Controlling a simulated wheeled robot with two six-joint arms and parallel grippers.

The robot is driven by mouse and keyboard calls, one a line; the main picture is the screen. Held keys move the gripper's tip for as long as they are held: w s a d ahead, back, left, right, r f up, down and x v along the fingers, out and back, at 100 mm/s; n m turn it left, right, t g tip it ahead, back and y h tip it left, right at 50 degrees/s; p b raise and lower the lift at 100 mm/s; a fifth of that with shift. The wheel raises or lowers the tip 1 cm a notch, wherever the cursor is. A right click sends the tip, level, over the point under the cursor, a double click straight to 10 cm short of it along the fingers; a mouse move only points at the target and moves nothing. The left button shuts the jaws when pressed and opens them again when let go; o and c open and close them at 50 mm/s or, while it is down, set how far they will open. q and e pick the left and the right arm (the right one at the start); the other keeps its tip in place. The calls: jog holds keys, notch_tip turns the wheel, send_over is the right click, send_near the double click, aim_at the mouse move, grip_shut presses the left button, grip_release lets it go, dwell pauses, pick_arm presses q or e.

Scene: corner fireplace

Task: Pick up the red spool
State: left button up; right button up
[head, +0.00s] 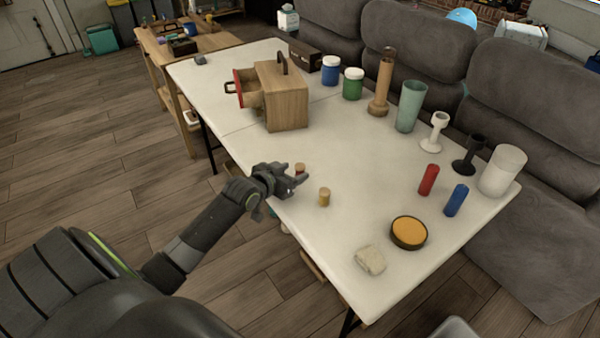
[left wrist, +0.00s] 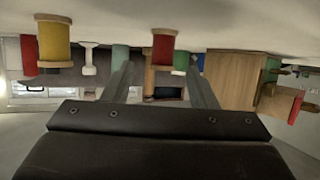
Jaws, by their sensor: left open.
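The red spool (head: 299,168) stands near the left edge of the white table (head: 345,235), and my gripper partly hides it in the head view. In the left wrist view, which looks upside down, the red spool (left wrist: 163,48) with its wooden ends shows between my fingers, a little beyond the tips. My left gripper (head: 296,184) is open and empty, low beside the spool, and its two fingers also show in the left wrist view (left wrist: 159,72). A yellow spool (head: 324,197) stands nearby, and it shows left of my fingers in the left wrist view (left wrist: 54,42).
A wooden box (head: 287,100) with a red-fronted drawer stands farther back. A red cylinder (head: 428,180), a blue cylinder (head: 456,200), an orange round tin (head: 408,232) and a pale lump (head: 370,260) are at the right. Several jars and holders line the sofa side. The table's middle is clear.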

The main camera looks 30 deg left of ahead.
aim_at(297, 170)
pick_arm(q)
jog(key=x, duration=0.5)
jog(key=shift+s+a+f, duration=0.1)
jog(key=shift+a+f, duration=0.05)
jog(key=c, duration=1)
